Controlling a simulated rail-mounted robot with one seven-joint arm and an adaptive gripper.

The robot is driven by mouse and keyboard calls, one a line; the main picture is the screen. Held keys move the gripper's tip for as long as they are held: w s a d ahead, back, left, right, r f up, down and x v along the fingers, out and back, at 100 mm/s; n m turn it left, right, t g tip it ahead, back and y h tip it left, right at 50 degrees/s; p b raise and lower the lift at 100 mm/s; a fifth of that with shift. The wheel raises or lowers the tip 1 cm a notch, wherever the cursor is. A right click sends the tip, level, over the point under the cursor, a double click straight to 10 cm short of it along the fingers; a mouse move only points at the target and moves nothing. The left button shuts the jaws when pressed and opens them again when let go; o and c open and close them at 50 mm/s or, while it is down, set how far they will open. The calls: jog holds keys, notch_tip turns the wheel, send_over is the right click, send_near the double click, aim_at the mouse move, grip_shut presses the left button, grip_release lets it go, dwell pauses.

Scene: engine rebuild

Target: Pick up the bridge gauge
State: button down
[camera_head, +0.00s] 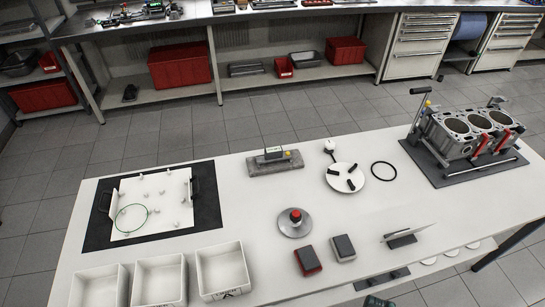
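What looks like the bridge gauge (273,154), a small dark bar with a pale display face and a yellow spot at its right end, sits on a grey stone-like block (275,168). The block lies near the far edge of the white table, about mid-length. The gauge is small in this view, so its fine details cannot be told. Nothing stands over it. My gripper is not in view.
Right of the block are a white disc with black pads (346,178), a black ring (384,171) and an engine block (469,132). A tray with pale balls (130,228) lies left. A red-knobbed disc (295,222) sits nearer. White bins (222,270) line the front left.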

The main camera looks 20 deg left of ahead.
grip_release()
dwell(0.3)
